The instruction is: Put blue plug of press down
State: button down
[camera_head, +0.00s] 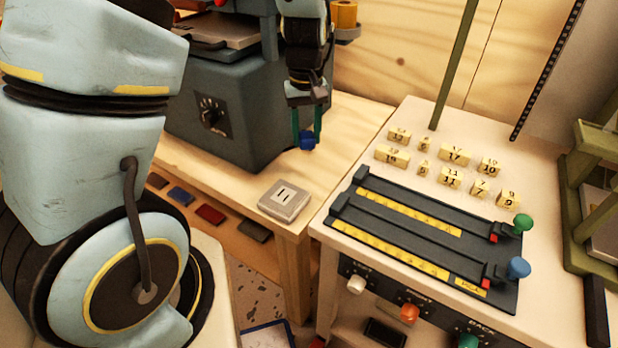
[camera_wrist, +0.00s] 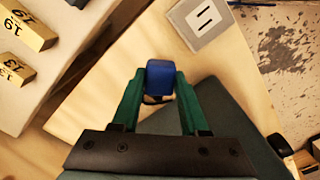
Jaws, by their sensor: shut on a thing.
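My gripper (camera_head: 307,126) points down in the head view, with its green fingers shut on the blue plug (camera_head: 307,141). The wrist view shows the blue plug (camera_wrist: 160,76) between the two green fingertips (camera_wrist: 158,98). The plug is held in the air above the wooden table. The press (camera_head: 225,105), a dark grey machine with a dial on its side, stands just left of my gripper. A light grey socket plate (camera_head: 285,200) with two slots lies on the table's front corner, below and in front of the plug. It also shows in the wrist view (camera_wrist: 205,18).
A white bench (camera_head: 420,120) on the right carries a black slider panel (camera_head: 425,240) with green and blue knobs, and several numbered yellow blocks (camera_head: 455,155). Bare wooden table top (camera_head: 355,120) lies between press and bench. A green frame (camera_head: 590,190) stands far right.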

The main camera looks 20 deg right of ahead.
jog(key=p, duration=0.2)
send_over(306, 180)
notch_tip(306, 180, down, 9)
jog(key=shift+f, duration=0.5)
jog(key=shift+f+b, duration=0.1)
jog(key=shift+b, duration=0.25)
jog(key=shift+f+b, duration=0.3)
jog(key=shift+f, duration=0.2)
jog(key=shift+c, duration=2.1)
grip_release()
jog(key=shift+r, duration=0.1)
jog(key=shift+r+p, duration=0.35)
jog(key=shift+r, duration=0.05)
notch_tip(306, 180, up, 12)
jog(key=shift+r+b, duration=0.15)
jog(key=shift+b, duration=0.75)
